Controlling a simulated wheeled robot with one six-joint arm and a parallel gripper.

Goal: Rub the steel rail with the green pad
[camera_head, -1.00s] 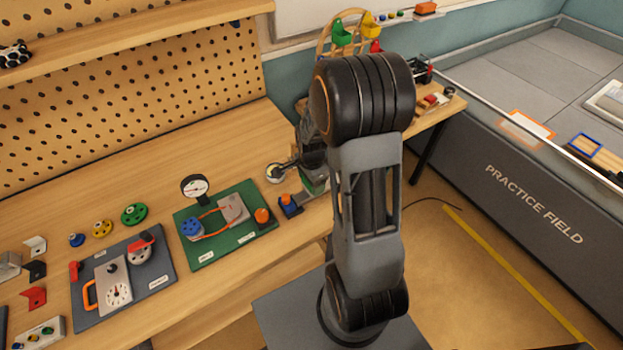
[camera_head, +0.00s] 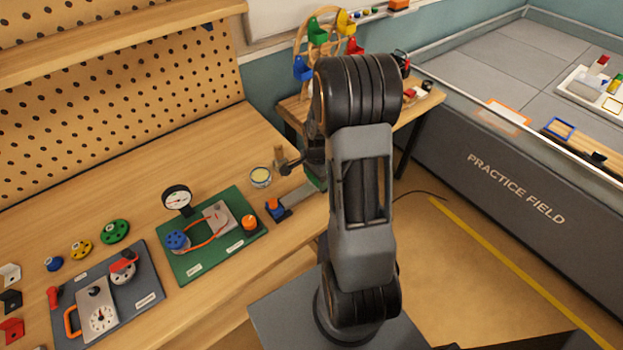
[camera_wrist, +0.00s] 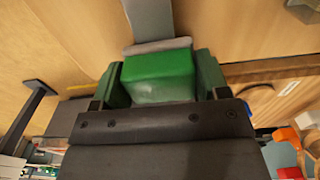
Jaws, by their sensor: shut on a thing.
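The green pad (camera_wrist: 158,76) is a green block gripped between the jaws of my gripper (camera_wrist: 162,82) in the wrist view. A flat grey piece shows at its far edge. The steel rail (camera_wrist: 150,18) runs away from the pad toward the top of that view. My arm hides most of the gripper and the rail's right end there. I cannot tell whether pad and rail touch.
An open tin (camera_head: 261,177) and a small wooden piece (camera_head: 280,157) stand close behind the rail. A green board (camera_head: 195,263) with a gauge (camera_head: 177,199) and orange knob lies to the left. Bare bench lies behind these.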

